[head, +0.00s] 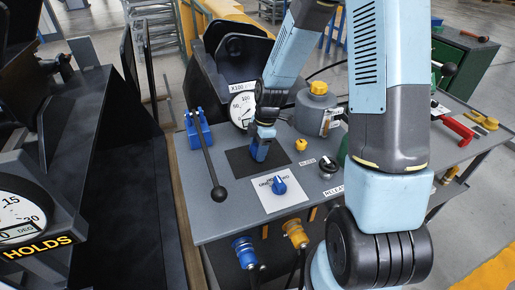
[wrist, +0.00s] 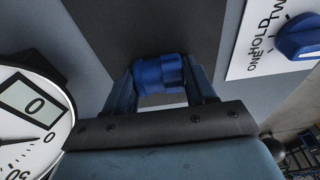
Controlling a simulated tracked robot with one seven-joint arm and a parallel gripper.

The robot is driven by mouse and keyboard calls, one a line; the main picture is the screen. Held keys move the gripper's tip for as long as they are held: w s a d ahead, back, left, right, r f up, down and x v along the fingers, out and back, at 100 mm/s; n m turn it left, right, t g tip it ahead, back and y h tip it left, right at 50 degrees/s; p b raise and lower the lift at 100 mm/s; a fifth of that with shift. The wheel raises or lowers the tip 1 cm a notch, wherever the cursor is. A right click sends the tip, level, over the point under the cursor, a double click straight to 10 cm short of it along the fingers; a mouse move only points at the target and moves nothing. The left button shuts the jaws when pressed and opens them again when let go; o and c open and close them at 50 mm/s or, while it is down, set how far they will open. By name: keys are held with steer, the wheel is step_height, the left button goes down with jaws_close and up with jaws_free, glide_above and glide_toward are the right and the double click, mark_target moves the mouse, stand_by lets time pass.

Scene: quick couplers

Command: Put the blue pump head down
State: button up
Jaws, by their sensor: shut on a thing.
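The blue pump head (wrist: 158,76) shows in the wrist view between the two fingers of my gripper (wrist: 166,92), which is shut on it. Behind it lies a dark square pad (wrist: 145,28) on the grey bench top. In the head view my gripper (head: 261,152) points down over the same dark pad (head: 285,155). The pump head is mostly hidden by the fingers there, and I cannot tell whether it touches the pad.
A blue selector knob (head: 279,186) on a white plate stands in front of the pad. A black-knobbed lever (head: 218,192) is to the left, a round gauge (head: 242,108) behind. A grey canister (head: 317,108) and yellow knob (head: 301,144) are to the right.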

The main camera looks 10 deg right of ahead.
steer(key=shift+f, duration=0.15)
steer(key=o, duration=1.2)
steer(key=s+d+r+m+t+h, duration=0.1)
steer(key=s+d+r+m, duration=0.15)
steer(key=r, duration=0.55)
steer(key=s+d+r+m+t, duration=0.15)
steer(key=r+m, duration=0.25)
steer(key=r, duration=0.5)
steer(key=s+d+r+m+h, duration=0.1)
steer(key=s+d+r+m, duration=0.2)
steer(key=r, duration=0.5)
steer(key=s+d+r+m+t, duration=0.1)
steer(key=s+r+m, duration=0.2)
steer(key=s, duration=0.1)
steer(key=s+d+r+m+t, duration=0.1)
steer(key=s+d+r+m, duration=0.1)
steer(key=s+m, duration=0.2)
steer(key=s+d+r+m+t, duration=0.1)
steer(key=s+d+r+m, duration=0.1)
steer(key=s+r+m, duration=0.1)
steer(key=shift+s+d+r+m+t, duration=0.15)
steer(key=shift+s+m, duration=0.1)
steer(key=shift+s, duration=0.45)
steer(key=shift+s+a+r+m+t, duration=0.1)
steer(key=shift+s+r+m, duration=0.1)
steer(key=shift+s, duration=0.5)
